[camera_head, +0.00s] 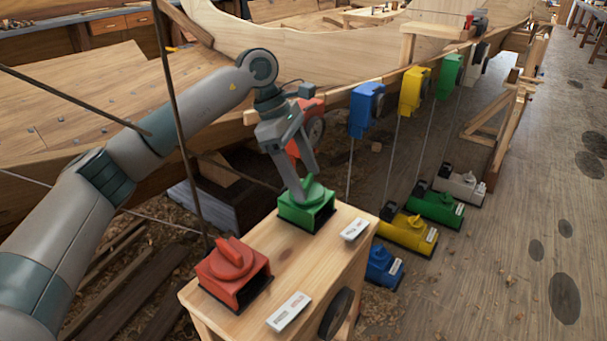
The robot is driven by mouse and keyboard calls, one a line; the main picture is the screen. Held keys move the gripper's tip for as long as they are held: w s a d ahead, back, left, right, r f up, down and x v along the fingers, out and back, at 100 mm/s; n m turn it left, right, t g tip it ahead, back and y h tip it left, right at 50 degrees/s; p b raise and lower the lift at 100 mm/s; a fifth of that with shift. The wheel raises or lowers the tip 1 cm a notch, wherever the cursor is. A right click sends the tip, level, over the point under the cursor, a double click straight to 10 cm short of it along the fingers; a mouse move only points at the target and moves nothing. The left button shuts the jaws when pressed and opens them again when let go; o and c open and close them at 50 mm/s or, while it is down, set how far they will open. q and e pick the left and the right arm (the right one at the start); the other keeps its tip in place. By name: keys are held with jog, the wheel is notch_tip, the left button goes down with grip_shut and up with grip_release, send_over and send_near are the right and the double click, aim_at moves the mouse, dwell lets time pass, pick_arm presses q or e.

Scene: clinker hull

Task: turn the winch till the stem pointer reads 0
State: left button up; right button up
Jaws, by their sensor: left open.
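My left gripper (304,182) is open and points down at the raised knob of a green control box (308,213) on a wooden bench. Its fingers are at the knob; I cannot tell whether they touch it. A red control box (233,272) with a similar raised knob sits to the left and nearer on the same bench. No thing in view is clearly marked as the winch. I cannot make out the stem pointer or any reading. My right gripper is not in view.
The wooden bench (345,240) carries two white label plates (289,311). Blue (366,108), yellow (413,90) and green (449,75) units hang along the hull, with rods or lines below. Coloured units, including a yellow one (408,232), stand on the floor.

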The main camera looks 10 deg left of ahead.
pick_arm(q)
jog(key=shift+r, duration=0.1)
jog(key=v, duration=1.7)
jog(key=shift+a, duration=0.1)
